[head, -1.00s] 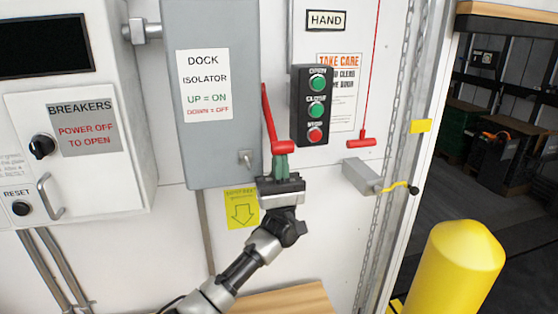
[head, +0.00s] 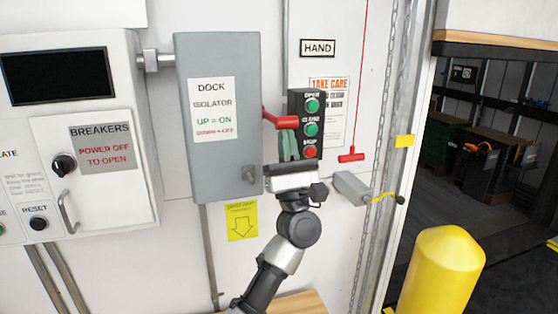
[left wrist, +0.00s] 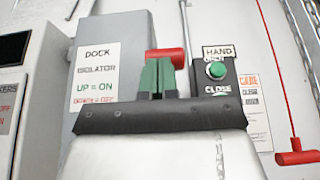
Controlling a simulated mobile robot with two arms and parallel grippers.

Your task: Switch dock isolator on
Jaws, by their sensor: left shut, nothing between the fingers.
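The dock isolator (head: 216,150) is a grey box on the wall, labelled UP = ON, DOWN = OFF. Its red lever (head: 281,121) is on the box's right side and points outward, about midway between up and down. My left gripper (head: 288,142) is shut and empty, its green fingertips just below the lever's red grip. In the left wrist view the fingertips (left wrist: 157,76) overlap the lower part of the red grip (left wrist: 166,55); they look in contact, but I cannot be certain. My right gripper is not in view.
A push-button box (head: 311,126) stands close right of the lever. A red pull handle (head: 352,154) hangs farther right. The breaker cabinet (head: 100,180) is on the left. A yellow bollard (head: 437,270) stands at the lower right by the doorway.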

